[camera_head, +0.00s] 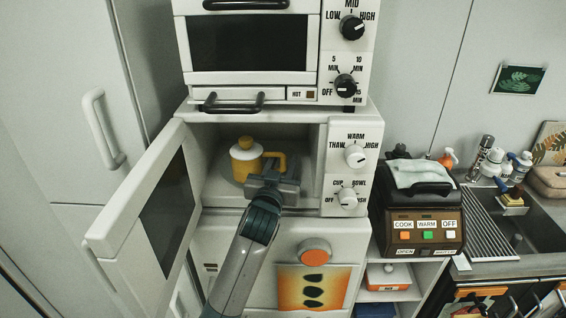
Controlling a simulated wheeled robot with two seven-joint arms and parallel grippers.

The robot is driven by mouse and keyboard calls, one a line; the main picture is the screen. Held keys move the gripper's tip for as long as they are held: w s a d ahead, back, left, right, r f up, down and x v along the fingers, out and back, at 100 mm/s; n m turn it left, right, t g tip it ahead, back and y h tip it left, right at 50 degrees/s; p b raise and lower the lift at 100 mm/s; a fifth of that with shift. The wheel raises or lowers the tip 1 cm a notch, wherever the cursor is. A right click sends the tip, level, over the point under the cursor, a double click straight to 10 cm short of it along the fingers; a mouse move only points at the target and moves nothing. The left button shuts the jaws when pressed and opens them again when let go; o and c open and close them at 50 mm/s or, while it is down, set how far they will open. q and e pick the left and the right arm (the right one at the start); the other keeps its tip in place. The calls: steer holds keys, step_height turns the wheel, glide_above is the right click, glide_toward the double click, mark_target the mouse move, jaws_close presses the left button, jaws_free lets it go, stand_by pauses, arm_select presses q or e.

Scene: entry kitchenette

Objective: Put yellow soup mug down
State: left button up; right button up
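The yellow soup mug (242,165) is upright inside the open lower oven, the microwave (215,196) with THAW, WARM and HIGH on its dial. It has a pale top with a small yellow knob, and its handle points right. It appears to stand on the round plate in the cavity. My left gripper (271,172) reaches into the cavity from the front, at the mug's handle. The fingertips are small and partly hidden against the handle, so I cannot tell whether they grip it. My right gripper is not in view.
The microwave door (150,205) stands open to the left of my arm. A toaster oven (250,45) sits on top. A brown cooker (420,215) with COOK and WARM buttons is at right, beside a sink (515,235) with bottles behind it. Shelves are below.

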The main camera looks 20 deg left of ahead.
arm_select(q)
steer(key=shift+r, duration=0.1)
steer(key=shift+s, duration=0.55)
steer(key=s+d+b, duration=0.1)
steer(key=s+b, duration=0.2)
steer(key=s, duration=0.7)
steer(key=shift+s+b, duration=0.4)
steer(key=shift+c, duration=0.7)
